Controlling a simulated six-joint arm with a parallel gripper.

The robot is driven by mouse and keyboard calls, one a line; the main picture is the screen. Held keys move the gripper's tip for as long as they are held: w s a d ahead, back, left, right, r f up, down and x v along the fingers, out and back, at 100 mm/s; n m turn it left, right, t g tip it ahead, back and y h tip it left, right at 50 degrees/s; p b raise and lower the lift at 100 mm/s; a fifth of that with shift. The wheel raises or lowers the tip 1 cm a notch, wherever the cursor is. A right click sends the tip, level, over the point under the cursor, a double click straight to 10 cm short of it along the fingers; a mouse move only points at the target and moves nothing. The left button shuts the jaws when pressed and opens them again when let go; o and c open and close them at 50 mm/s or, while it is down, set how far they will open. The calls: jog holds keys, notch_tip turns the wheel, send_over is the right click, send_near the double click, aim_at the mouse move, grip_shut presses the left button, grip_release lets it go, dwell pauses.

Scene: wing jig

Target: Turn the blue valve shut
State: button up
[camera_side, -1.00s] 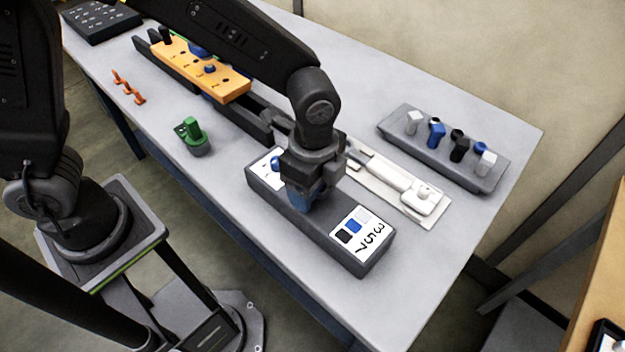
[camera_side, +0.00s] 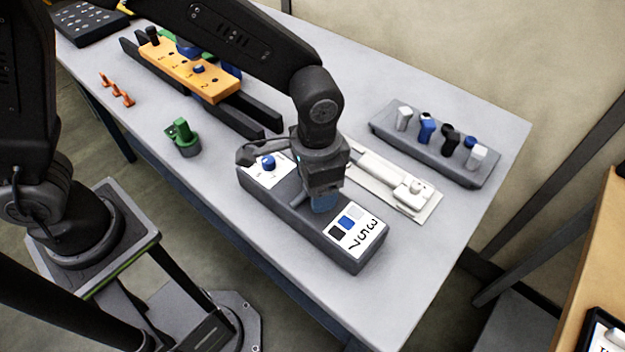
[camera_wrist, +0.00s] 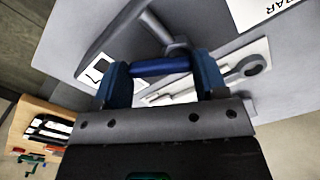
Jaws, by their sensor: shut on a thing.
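A long dark grey box (camera_side: 300,213) lies on the table under my gripper, with a small blue knob (camera_side: 268,162) on its white left plate. In the wrist view, the blue valve handle (camera_wrist: 160,66) is a bar on a grey stem (camera_wrist: 168,35). It spans between the two blue fingers of my gripper (camera_wrist: 163,80). My gripper is shut on it. In the side view my gripper (camera_side: 324,204) points down over the middle of the box, and its body hides most of the handle.
A white tool on a pale plate (camera_side: 425,205) lies just behind the box. A grey rack (camera_side: 385,133) with several small pieces stands at the back right. A green part (camera_side: 184,138) and an orange block (camera_side: 190,66) lie to the left. The table front is clear.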

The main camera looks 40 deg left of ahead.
jog(key=n, duration=0.3)
jog(key=w+n, duration=0.1)
jog(key=n, duration=0.1)
jog(key=shift+d+n, duration=0.1)
jog(key=shift+n, duration=0.3)
dwell(0.4)
jog(key=o, duration=0.9)
jog(key=shift+o, duration=0.2)
notch_tip(320, 180, up, 14)
jog(key=s+a+r+t, duration=0.1)
jog(key=s+a+t, duration=0.1)
jog(key=s+a, duration=0.4)
jog(key=s+a+t, duration=0.3)
jog(key=s+a, duration=0.3)
jog(key=a, duration=0.8)
jog(key=shift+a+r+t, duration=0.25)
jog(key=shift+r+t, duration=0.05)
jog(key=shift+r, duration=0.1)
